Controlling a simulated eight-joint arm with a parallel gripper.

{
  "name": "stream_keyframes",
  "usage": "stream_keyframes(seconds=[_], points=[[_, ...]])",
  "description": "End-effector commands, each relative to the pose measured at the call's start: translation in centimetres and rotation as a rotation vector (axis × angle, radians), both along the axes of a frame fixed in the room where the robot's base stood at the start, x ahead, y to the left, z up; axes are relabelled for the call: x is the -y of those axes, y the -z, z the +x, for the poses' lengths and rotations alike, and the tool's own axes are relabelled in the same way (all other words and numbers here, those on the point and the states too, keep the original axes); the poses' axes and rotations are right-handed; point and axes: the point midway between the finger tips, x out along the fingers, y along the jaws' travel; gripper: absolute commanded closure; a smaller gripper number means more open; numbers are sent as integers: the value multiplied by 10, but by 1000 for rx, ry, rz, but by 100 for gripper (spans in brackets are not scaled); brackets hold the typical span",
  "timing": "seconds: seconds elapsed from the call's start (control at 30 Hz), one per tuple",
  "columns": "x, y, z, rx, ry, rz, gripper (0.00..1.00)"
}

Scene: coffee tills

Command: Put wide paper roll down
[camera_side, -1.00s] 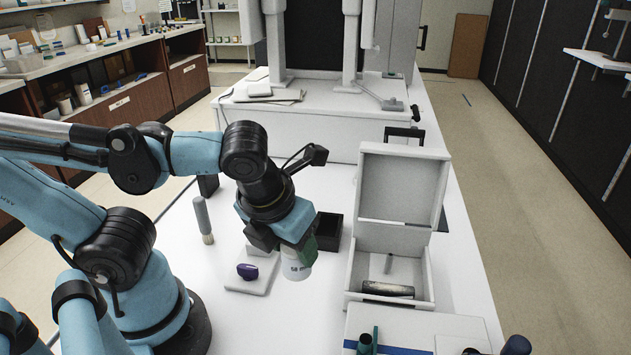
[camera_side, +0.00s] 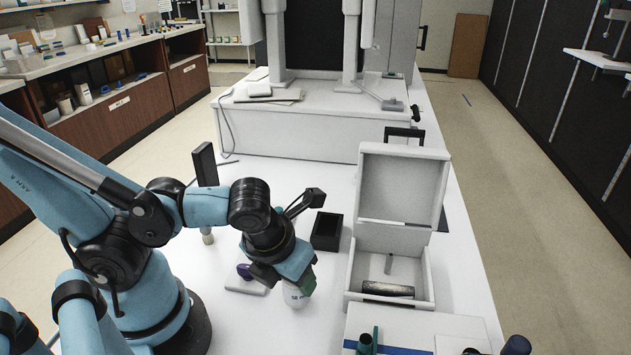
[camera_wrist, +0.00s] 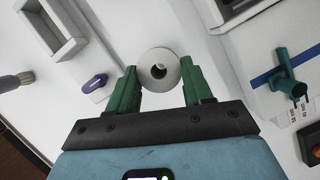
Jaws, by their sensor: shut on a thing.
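The wide paper roll (camera_side: 296,297) is white, with print on its side. It is upright between the green fingers of my gripper (camera_side: 301,282), low over the white table. I cannot tell whether its bottom touches the table. In the wrist view the roll (camera_wrist: 160,57) shows its round end with a hole in the centre. My gripper (camera_wrist: 160,80) is shut on it, one finger on each side.
A white pad (camera_side: 243,288) with a purple item (camera_side: 244,271) lies left of the roll. A small black tray (camera_side: 327,233) stands behind it. Right is an open white case (camera_side: 404,230) holding a dark cylinder (camera_side: 388,289). A teal fixture (camera_side: 366,344) stands in front.

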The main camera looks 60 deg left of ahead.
Motion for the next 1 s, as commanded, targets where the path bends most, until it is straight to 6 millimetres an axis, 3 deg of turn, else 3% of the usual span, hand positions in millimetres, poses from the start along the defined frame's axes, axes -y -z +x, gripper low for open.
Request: stream_keyframes(seconds=[0.2, 0.7, 0.73, 0.87, 1.0], points=[[0, 12, 0, 0, 0, 0, 86], [0, 17, 0, 0, 0, 0, 86], [0, 17, -1, 0, 0, 0, 45], [0, 17, -1, 0, 0, 0, 25], [0, 17, -1, 0, 0, 0, 24]])
